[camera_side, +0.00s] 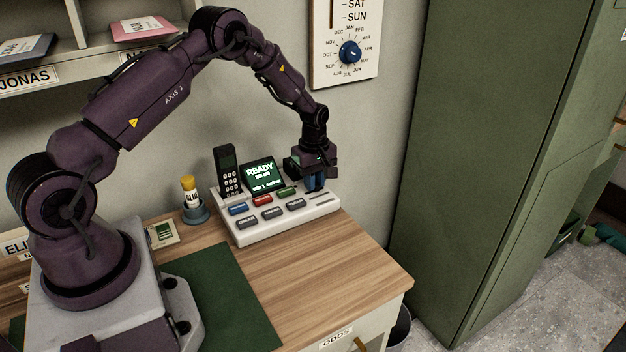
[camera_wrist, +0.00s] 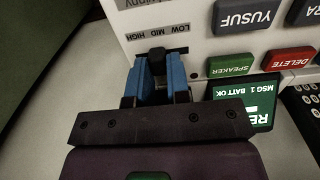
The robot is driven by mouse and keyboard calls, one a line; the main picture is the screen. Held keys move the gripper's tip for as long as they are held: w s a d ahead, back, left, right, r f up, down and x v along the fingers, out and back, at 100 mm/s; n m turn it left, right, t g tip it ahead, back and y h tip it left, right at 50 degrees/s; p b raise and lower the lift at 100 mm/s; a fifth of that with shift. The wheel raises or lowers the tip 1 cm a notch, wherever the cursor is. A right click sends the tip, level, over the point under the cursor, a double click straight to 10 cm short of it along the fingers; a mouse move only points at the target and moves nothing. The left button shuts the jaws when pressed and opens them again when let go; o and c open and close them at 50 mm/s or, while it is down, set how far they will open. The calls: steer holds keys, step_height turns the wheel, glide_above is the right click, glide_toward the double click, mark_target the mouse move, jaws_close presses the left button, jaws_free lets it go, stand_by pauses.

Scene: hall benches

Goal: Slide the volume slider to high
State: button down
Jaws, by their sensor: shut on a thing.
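A white desk phone console (camera_side: 285,218) stands on the wooden desk, its slider slot at the right back. In the wrist view the slider's black knob (camera_wrist: 157,53) sits in its dark slot, close to the MID label and between the LOW label (camera_wrist: 181,28) and the HIGH label (camera_wrist: 132,37). The labels appear upside down, with HIGH at left. My gripper (camera_wrist: 157,65) has its blue fingers shut on the knob from both sides. In the side view my gripper (camera_side: 315,184) reaches down onto the console and hides the knob.
Beside the slider are a lit READY screen (camera_side: 263,173), a handset (camera_side: 227,171) and several coloured buttons. A glue stick (camera_side: 189,191) stands in a cup left of the console. A green cabinet (camera_side: 480,150) rises at the right. The desk's front right is clear.

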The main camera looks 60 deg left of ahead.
steer(key=shift+w, duration=1.15)
steer(key=c, duration=1.1)
jaws_free()
step_height(320, 180, up, 13)
